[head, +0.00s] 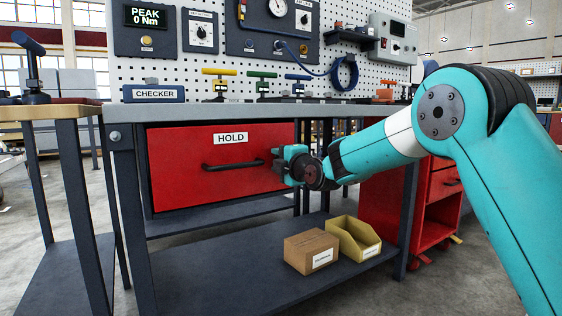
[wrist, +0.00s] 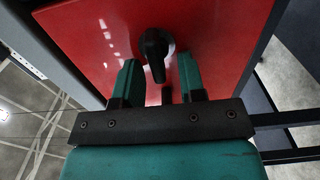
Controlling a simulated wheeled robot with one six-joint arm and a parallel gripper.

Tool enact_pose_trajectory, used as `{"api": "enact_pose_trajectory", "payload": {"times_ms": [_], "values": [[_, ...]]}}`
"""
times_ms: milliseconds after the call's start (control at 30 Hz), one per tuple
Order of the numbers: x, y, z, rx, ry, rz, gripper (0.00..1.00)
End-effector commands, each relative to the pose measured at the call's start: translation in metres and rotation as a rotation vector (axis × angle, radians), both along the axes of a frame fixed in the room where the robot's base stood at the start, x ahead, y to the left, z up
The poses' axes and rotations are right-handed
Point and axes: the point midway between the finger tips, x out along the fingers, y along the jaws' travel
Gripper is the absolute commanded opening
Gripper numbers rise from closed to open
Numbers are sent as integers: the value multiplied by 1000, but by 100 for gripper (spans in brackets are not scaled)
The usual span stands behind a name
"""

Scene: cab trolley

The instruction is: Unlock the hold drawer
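The hold drawer (head: 180,185) is a red front under the bench, with a white HOLD label (head: 231,138) and a dark bar handle (head: 232,166). It looks closed. My gripper (head: 281,165) is at the right end of the drawer front. In the wrist view, a black turn knob (wrist: 154,47) with a round base and a short lever stands on the red drawer face. The two teal fingers of my gripper (wrist: 159,66) are apart, one on each side of the knob's lever, with visible gaps. In the head view my gripper hides the knob.
The bench top (head: 240,111) overhangs the drawer, with several coloured T-handled tools on it. A cardboard box (head: 308,248) and a yellow bin (head: 352,238) stand on the lower shelf. A red cabinet (head: 440,190) stands to the right, behind my arm.

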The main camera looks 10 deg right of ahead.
Motion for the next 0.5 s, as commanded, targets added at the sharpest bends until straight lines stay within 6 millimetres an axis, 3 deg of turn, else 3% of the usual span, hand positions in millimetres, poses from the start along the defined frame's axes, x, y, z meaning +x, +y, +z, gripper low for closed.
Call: {"api": "enact_pose_trajectory", "payload": {"times_ms": [267, 500], "values": [[-21, -7, 2, 0, 2, 0, 37], [-74, -25, 3, 1, 1, -2, 37]]}}
